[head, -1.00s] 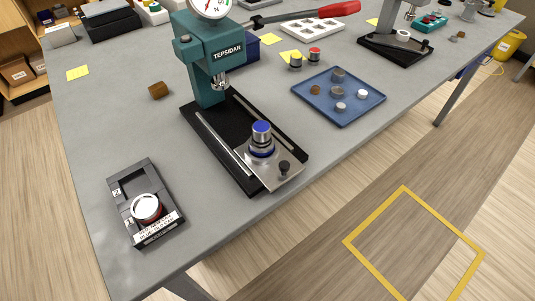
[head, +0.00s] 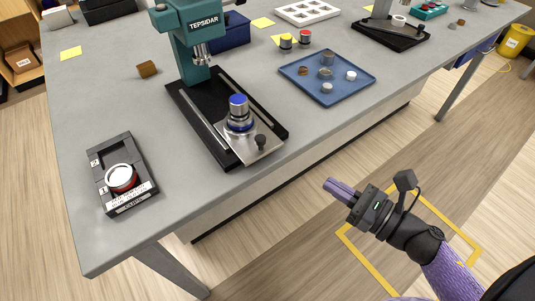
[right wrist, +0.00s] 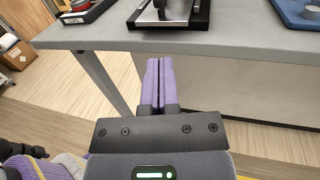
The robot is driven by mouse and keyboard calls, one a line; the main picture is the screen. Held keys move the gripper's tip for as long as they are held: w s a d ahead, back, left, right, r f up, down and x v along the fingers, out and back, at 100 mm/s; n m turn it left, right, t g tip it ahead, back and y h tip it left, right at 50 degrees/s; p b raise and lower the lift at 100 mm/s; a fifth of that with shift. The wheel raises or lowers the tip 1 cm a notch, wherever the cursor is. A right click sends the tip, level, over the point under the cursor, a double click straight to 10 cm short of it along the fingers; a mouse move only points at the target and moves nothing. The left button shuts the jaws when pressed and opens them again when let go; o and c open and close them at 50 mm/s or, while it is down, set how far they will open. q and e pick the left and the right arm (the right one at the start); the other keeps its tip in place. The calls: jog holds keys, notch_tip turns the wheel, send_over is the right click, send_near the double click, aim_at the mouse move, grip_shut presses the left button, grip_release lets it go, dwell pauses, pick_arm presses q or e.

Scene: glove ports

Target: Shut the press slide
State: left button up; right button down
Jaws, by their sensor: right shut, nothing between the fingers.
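The teal press (head: 190,35) stands on the grey table. Its silver slide (head: 255,145) sits at the front end of the black base (head: 185,95), pulled out from under the ram. In the right wrist view, the gripper (right wrist: 160,80) points at the table edge, below the press base (right wrist: 185,22). My left gripper is not in view.
A black numbered holder (head: 120,175) with a red-and-white part lies left of the press. A blue tray (head: 328,78) with small parts lies to its right. A brown block (head: 147,69) is behind left. The table front edge lies between gripper and slide.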

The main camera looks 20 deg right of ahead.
aim_at(274, 148)
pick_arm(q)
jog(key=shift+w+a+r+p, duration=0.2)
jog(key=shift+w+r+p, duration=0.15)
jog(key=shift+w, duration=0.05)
pick_arm(e)
jog(key=x, duration=1.4)
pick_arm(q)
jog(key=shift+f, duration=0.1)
pick_arm(e)
jog(key=shift+w, duration=0.15)
